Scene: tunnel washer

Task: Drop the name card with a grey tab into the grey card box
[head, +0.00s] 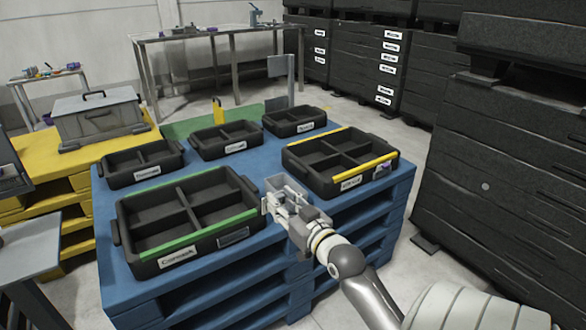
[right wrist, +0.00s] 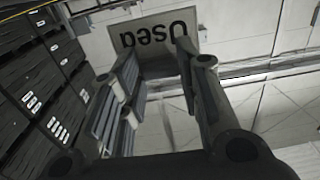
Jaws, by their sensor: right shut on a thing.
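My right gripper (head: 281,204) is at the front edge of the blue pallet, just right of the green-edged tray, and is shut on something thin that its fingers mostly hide. A small grey box (head: 318,213), probably the card box, shows partly behind the gripper. In the right wrist view, a grey plate lettered "Used" (right wrist: 155,38) appears upside down just beyond my fingertips (right wrist: 158,65). I cannot tell whether it belongs to the box or is held. The grey tab of the name card cannot be made out. My left gripper is not in view.
The green-edged tray (head: 120,236) and the yellow-edged tray (head: 294,163) flank my gripper on the blue pallet (head: 112,294). Smaller black trays stand behind. Tall black stacks (head: 505,150) fill the right. A grey lidded case (head: 100,122) sits on yellow pallets.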

